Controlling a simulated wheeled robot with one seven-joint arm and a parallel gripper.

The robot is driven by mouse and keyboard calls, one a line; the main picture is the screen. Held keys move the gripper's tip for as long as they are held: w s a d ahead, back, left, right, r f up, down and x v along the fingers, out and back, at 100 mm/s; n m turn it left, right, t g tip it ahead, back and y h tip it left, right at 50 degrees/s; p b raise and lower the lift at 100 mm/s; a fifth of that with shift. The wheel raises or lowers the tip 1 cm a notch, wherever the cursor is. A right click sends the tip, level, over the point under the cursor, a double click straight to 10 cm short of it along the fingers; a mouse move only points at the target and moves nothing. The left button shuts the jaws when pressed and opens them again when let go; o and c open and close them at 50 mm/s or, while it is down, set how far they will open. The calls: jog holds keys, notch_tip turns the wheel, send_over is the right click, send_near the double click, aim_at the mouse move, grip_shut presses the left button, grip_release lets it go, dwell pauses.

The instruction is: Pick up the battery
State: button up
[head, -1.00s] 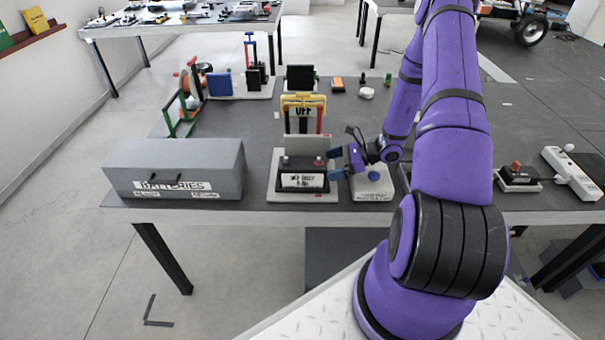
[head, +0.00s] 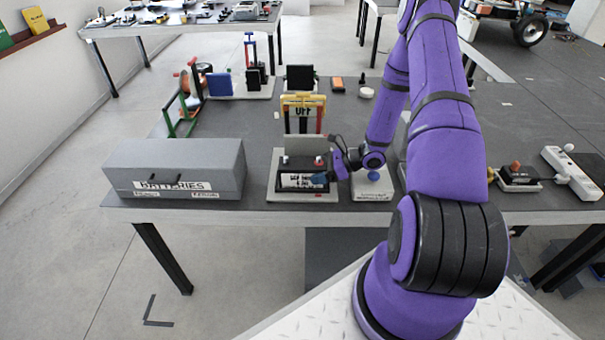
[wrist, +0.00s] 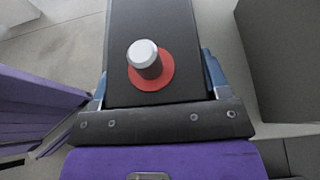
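The battery (head: 290,179) is a black box with a white label on its front and terminals on top. It stands upright on a light base plate on the table. In the wrist view the battery (wrist: 125,80) fills the middle, with a white-capped post in a red ring on its top. My gripper (head: 322,172) is at the battery's right end. In the wrist view my gripper (wrist: 156,76) has its blue fingers spread wide, one along each side of the battery. The fingers lie very close to its sides; whether they touch is unclear. The far finger is hidden in the head view.
A grey box labelled batteries (head: 222,160) stands to the left. A grey panel (head: 307,145) and a yellow-topped stand (head: 303,100) rise behind the battery. A light block with a blue button (head: 373,190) sits to the right, under my arm.

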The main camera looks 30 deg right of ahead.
grip_shut()
jog(key=shift+r, duration=0.1)
jog(key=shift+r, duration=0.1)
